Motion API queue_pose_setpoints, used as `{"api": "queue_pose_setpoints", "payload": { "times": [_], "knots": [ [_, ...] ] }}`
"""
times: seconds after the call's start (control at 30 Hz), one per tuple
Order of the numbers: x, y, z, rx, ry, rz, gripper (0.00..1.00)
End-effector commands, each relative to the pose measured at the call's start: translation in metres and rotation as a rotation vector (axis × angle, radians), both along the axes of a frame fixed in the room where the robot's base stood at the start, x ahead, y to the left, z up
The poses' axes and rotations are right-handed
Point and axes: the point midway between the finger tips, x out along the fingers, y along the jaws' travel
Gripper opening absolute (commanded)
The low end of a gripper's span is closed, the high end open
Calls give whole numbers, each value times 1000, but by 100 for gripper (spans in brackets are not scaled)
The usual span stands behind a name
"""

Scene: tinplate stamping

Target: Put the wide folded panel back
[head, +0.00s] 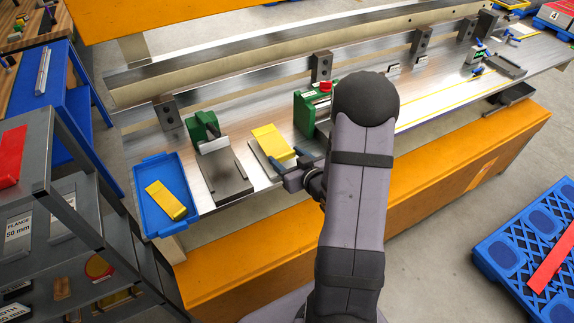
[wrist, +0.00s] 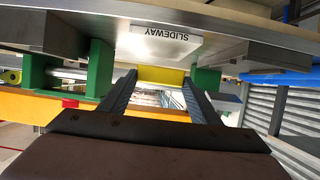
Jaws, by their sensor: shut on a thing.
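A wide yellow folded panel (head: 272,141) lies over a pale plate on the bench, between two green fixtures. In the wrist view the panel's yellow edge (wrist: 160,77) shows between my fingers. My gripper (head: 297,168) is at the panel's near right end and is shut on it. In the wrist view both dark fingers (wrist: 160,88) reach to the panel's two sides. A white plate marked SLIDEWAY (wrist: 165,43) shows just beyond the panel. Whether the panel touches the plate is not clear.
A green fixture (head: 203,126) with a grey block stands left of the panel. Another green fixture (head: 303,112) with a red part stands to its right, close to my arm. A blue tray (head: 143,181) holding a smaller yellow piece (head: 166,200) sits at the bench's left end.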

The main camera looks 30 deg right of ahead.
Motion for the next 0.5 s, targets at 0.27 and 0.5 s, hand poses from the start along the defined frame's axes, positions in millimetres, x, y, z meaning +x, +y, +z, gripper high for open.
{"api": "queue_pose_setpoints", "payload": {
  "times": [0.27, 0.5],
  "knots": [
    [0, 0, -6, 2, 1, -1, 32],
    [0, 0, -28, 3, 2, -1, 32]
  ]
}}
